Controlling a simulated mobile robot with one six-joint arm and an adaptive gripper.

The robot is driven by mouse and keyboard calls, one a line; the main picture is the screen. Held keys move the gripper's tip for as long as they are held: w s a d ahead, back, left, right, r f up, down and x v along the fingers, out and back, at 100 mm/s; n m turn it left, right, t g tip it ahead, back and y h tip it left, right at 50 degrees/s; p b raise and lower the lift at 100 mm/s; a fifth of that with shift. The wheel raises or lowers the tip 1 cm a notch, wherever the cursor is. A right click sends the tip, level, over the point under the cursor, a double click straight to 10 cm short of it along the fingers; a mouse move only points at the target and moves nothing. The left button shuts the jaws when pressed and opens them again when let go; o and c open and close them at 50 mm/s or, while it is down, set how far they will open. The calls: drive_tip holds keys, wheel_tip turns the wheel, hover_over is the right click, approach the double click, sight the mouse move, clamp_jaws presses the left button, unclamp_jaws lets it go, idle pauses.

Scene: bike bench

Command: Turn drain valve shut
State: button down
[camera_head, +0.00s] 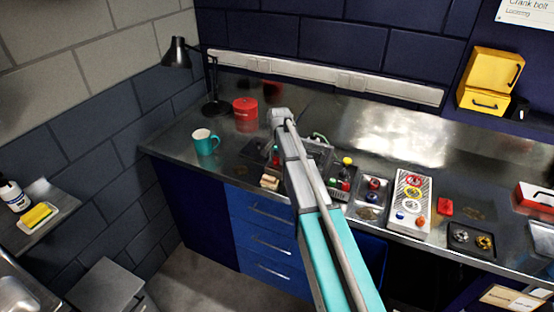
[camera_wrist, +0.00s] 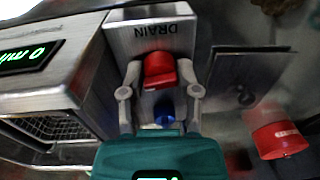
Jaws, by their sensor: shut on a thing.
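The drain valve is a grey metal block (camera_wrist: 150,35) marked DRAIN, seen at the top middle of the wrist view. Its red handle (camera_wrist: 160,70) sticks out below the lettering. My gripper (camera_wrist: 160,76) has one finger on each side of the red handle and is shut on it. A small blue part (camera_wrist: 165,113) shows between the fingers, nearer the palm. The handle's exact angle is hard to tell. In the head view my arm covers most of the valve area, and the handle cannot be made out there.
A device with a green digital display (camera_wrist: 30,57) and a grille stands left of the valve in the wrist view. A dark flat plate (camera_wrist: 247,80) and a red tin (camera_wrist: 279,140) are to the right. A teal mug (camera_head: 205,143) and a black lamp (camera_head: 214,107) stand on the bench's left end.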

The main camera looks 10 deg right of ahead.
drive_tip(key=shift+s+d+n, duration=0.1)
drive_tip(key=shift+s+n, duration=0.05)
drive_tip(key=shift+n, duration=1.55)
drive_tip(key=n, duration=0.4)
drive_tip(key=shift+n, duration=0.3)
drive_tip(key=n, duration=0.3)
drive_tip(key=shift+n+g, duration=0.3)
drive_tip(key=shift+n, duration=1.9)
drive_tip(key=c, duration=0.6)
unclamp_jaws()
